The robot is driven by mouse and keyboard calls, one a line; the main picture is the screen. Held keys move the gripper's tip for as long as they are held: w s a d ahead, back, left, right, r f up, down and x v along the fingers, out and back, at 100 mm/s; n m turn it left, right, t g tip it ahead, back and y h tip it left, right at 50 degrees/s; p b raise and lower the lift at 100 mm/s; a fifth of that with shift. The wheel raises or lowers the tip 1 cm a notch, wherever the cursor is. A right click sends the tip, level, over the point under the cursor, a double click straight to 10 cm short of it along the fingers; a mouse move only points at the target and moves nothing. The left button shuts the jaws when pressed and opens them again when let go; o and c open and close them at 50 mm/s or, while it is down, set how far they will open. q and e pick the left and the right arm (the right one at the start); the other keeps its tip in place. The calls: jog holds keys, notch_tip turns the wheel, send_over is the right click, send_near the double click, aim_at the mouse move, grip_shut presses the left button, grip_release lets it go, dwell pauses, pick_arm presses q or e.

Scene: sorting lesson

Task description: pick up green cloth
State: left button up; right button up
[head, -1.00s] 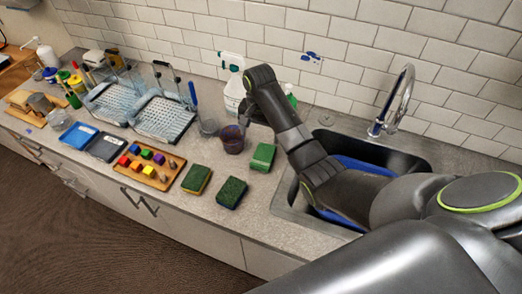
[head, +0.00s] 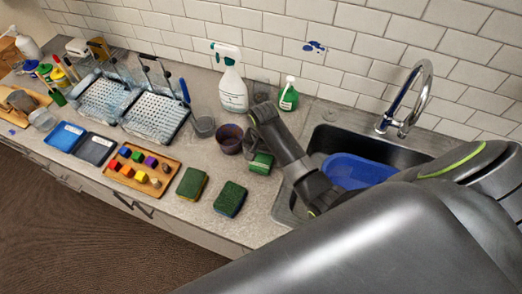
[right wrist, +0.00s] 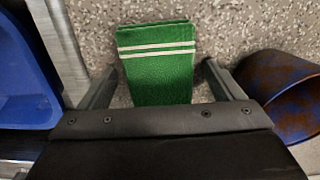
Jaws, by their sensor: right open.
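The green cloth (head: 261,164) is folded and lies flat on the counter between the purple cup and the sink, partly hidden by my right gripper in the head view. In the right wrist view the green cloth (right wrist: 158,62) shows two white stripes across it. My right gripper (right wrist: 160,84) is open, with one finger on each side of the cloth's near part and a gap at both sides. In the head view my right gripper (head: 256,148) is over the cloth's far end. I cannot tell its exact height. My left gripper is not in view.
Two green sponges (head: 191,184) lie in front. A spray bottle (head: 231,84) and a green bottle (head: 289,96) stand behind. The sink with a blue tub (head: 356,171) is right.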

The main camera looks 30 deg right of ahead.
jog(key=shift+a, duration=0.1)
jog(key=shift+s+a, duration=0.1)
jog(key=shift+a, duration=0.1)
jog(key=shift+s+a+r, duration=0.1)
jog(key=shift+s+r, duration=0.1)
jog(key=shift+c, duration=0.5)
jog(key=c, duration=0.5)
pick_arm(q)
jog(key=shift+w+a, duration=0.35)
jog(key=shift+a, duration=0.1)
pick_arm(e)
jog(key=c, duration=0.5)
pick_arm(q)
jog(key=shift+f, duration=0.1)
pick_arm(e)
jog(key=shift+o, duration=0.2)
